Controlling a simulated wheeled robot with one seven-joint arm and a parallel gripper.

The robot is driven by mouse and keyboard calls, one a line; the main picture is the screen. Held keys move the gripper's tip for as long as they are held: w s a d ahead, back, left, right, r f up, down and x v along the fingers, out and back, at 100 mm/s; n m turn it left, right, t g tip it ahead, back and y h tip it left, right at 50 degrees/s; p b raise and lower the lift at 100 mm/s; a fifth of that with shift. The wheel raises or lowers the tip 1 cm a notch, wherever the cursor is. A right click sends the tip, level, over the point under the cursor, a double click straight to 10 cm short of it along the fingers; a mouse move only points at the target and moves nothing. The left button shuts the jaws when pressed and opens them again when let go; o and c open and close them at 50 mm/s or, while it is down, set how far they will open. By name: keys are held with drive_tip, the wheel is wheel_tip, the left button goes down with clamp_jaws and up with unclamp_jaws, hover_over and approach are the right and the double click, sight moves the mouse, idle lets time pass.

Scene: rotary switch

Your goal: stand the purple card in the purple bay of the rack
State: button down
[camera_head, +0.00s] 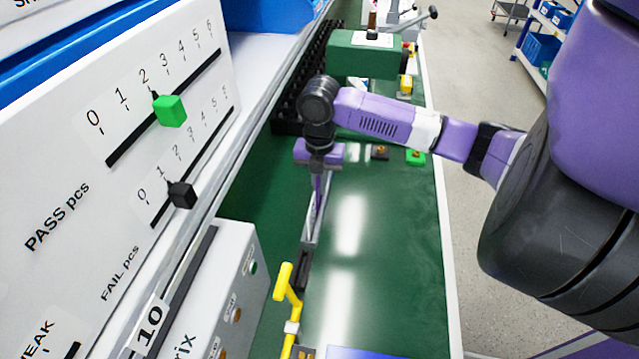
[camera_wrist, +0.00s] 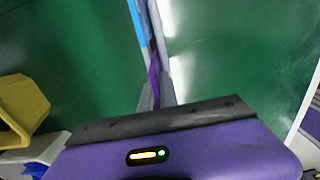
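My gripper (camera_head: 317,195) points down over the green bench, with its two grey fingers close together. In the wrist view the fingertips (camera_wrist: 156,95) are closed on the thin purple card (camera_wrist: 154,72), seen edge-on between them. The card also shows as a narrow purple strip under my gripper in the head view (camera_head: 317,188). The narrow grey rack (camera_head: 312,230) is directly below and in front of the fingers. In the wrist view its grey wall (camera_wrist: 157,25) and a blue strip (camera_wrist: 136,14) show beside the card. I cannot tell whether the card's lower edge is inside a bay.
A yellow handle (camera_head: 285,282) stands close to the rack's near end. A white panel with sliders (camera_head: 120,130) rises at the left. A green machine (camera_head: 362,55) stands at the back. The green bench top (camera_head: 385,230) right of the rack is clear.

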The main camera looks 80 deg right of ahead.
drive_tip(key=shift+f, duration=0.15)
drive_tip(key=c, duration=1.6)
unclamp_jaws()
drive_tip(key=shift+o, duration=0.2)
drive_tip(key=shift+r, duration=4)
wheel_tip(320, 180, up, 9)
drive_tip(key=p, duration=0.6)
drive_tip(key=shift+s, duration=0.1)
